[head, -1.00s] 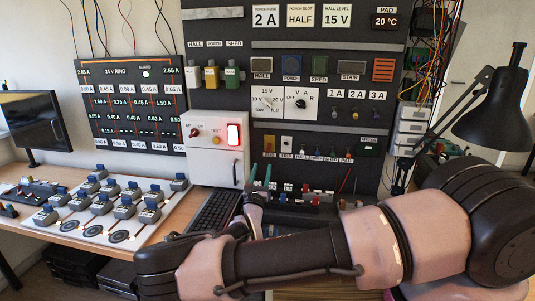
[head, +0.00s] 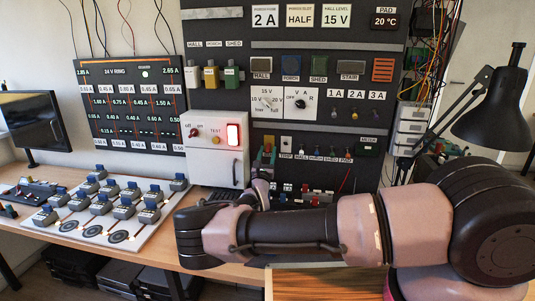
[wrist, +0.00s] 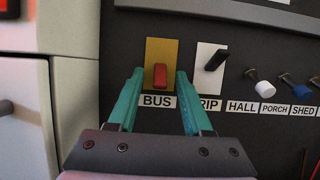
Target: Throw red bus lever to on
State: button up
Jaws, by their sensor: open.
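The red bus lever (wrist: 160,76) sits on a yellow plate (wrist: 162,48) above the BUS label (wrist: 157,100) in the wrist view. Its red handle sits low on the plate and looks tipped downward. My gripper (wrist: 159,78) is open, with one teal finger on each side of the lever and label. A gap shows between each finger and the lever; I cannot tell how close the tips are to the panel. In the head view my gripper (head: 268,156) is at the panel and largely covers the lever.
The black TRIP lever (wrist: 216,60) stands on a white plate just right of my right finger. The HALL (wrist: 260,87) and PORCH (wrist: 296,90) toggles are farther right. A white cabinet (head: 216,150) with a lit red switch borders the left.

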aim_at(269, 144)
grip_shut()
jog(key=shift+s+r+g, duration=0.2)
jog(key=shift+r+g, duration=0.3)
jog(key=shift+g, duration=0.6)
jog(key=r+g+y, duration=0.1)
jog(key=g, duration=0.2)
jog(key=shift+s+r, duration=0.1)
jog(key=shift+r, duration=0.1)
jog(key=g, duration=0.1)
jog(key=r+g, duration=0.1)
jog(key=g, duration=0.1)
jog(key=shift+r+y, duration=0.15)
jog(key=shift+y, duration=0.15)
jog(key=shift+w+r+g, duration=0.15)
jog(key=shift+r+g, duration=0.05)
jog(key=shift+g, duration=0.5)
jog(key=shift+w+r+g, duration=0.1)
jog(key=shift+r+g, duration=0.1)
jog(key=shift+g, duration=0.5)
jog(key=shift+g+y, duration=0.3)
jog(key=shift+g, duration=0.1)
grip_release()
